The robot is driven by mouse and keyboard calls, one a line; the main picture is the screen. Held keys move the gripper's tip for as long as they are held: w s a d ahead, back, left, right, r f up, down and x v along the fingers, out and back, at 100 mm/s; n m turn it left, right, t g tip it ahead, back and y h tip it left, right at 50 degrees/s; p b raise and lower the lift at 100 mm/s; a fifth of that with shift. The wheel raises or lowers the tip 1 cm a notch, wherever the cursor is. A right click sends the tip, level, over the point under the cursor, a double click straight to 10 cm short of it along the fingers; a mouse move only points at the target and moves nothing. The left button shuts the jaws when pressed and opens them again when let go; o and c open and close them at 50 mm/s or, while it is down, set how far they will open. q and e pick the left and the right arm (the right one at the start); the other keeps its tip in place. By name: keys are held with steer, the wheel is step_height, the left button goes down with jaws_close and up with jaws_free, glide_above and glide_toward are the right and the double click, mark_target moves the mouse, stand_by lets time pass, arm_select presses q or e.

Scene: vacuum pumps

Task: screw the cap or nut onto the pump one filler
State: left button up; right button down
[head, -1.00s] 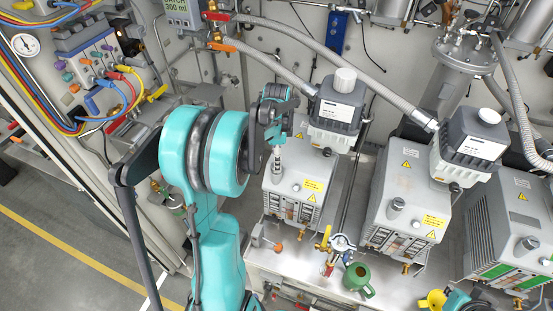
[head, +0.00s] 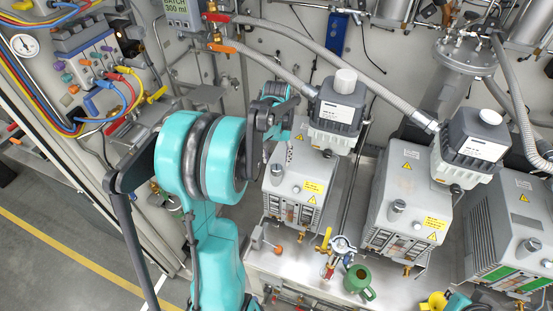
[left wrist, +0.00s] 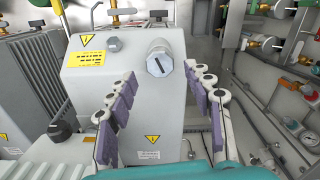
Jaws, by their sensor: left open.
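Pump one (head: 300,195) is the leftmost light-grey pump in the head view, and it fills the middle of the left wrist view (left wrist: 130,75). A round silver cap (left wrist: 158,58) with a dark slot sits on its filler, on the casing's top edge. A smaller grey knob (left wrist: 113,44) is beside it. My left gripper (left wrist: 164,77) is open and empty, with its purple-padded fingers apart and the cap just beyond the gap between the tips. In the head view my own arm mostly hides this gripper (head: 288,148). My right gripper is not in view.
Two similar pumps (head: 410,210) (head: 515,225) stand to the right. Grey hoses (head: 280,70) run overhead behind the pumps.

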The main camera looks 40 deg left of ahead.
mark_target(276, 167)
arm_select(q)
steer(key=n, duration=0.5)
steer(key=shift+f+n, duration=0.1)
steer(key=shift+n, duration=0.3)
steer(key=n+b, duration=0.1)
steer(key=n, duration=0.4)
steer(key=shift+n, duration=0.3)
steer(key=n, duration=0.9)
steer(key=shift+b, duration=0.35)
steer(key=shift+f, duration=0.1)
steer(key=shift+f+b, duration=1.6)
steer(key=shift+f, duration=0.65)
